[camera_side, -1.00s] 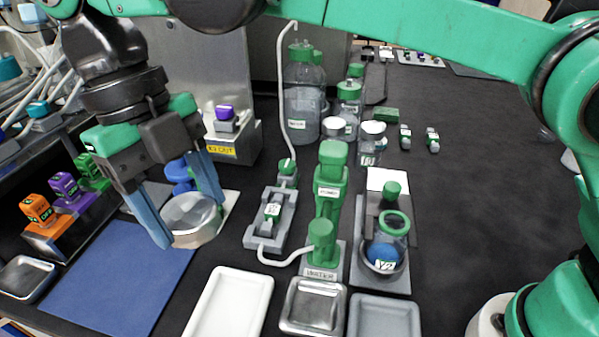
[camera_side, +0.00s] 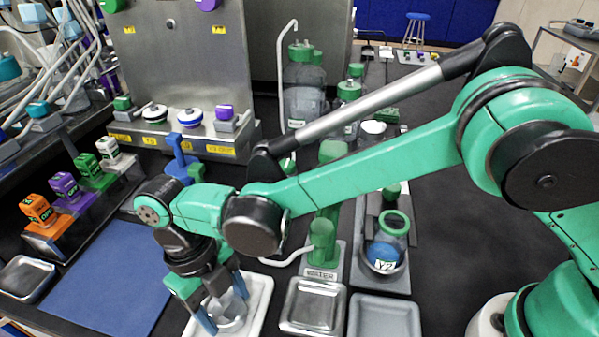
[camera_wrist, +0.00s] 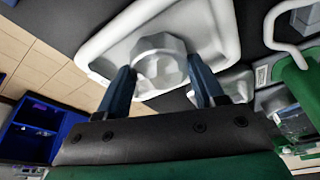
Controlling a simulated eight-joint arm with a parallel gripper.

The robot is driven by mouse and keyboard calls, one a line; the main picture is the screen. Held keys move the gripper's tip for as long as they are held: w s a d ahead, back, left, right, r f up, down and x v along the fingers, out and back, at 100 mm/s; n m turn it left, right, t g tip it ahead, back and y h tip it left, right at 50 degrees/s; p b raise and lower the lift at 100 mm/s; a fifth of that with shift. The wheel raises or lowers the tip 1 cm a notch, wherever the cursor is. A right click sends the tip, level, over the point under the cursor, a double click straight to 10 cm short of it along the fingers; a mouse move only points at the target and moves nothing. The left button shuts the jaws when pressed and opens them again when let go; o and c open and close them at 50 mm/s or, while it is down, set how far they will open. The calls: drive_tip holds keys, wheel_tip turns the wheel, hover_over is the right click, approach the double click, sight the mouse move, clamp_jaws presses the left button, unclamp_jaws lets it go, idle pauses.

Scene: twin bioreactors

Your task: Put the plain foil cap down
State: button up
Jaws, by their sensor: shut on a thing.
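My gripper (camera_side: 224,318) points down over the white tray (camera_side: 263,290) at the front of the bench. Its blue fingers are shut on the plain foil cap (camera_side: 230,308), a silvery grey faceted piece. In the wrist view the cap (camera_wrist: 160,66) sits between the two fingertips (camera_wrist: 163,85), with the white tray (camera_wrist: 110,35) behind it. The cap lies within the tray's outline. I cannot tell whether it touches the tray floor. My arm hides part of the tray's back side in the side view.
A metal tray (camera_side: 313,305) and a grey tray (camera_side: 384,316) stand to the right of the white tray. A blue mat (camera_side: 115,275) lies to the left.

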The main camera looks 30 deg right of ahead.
drive_tip(key=shift+f, duration=0.3)
drive_tip(key=shift+f, duration=0.15)
drive_tip(key=o, duration=1.2)
drive_tip(key=v, duration=1.2)
drive_tip(key=shift+r, duration=0.25)
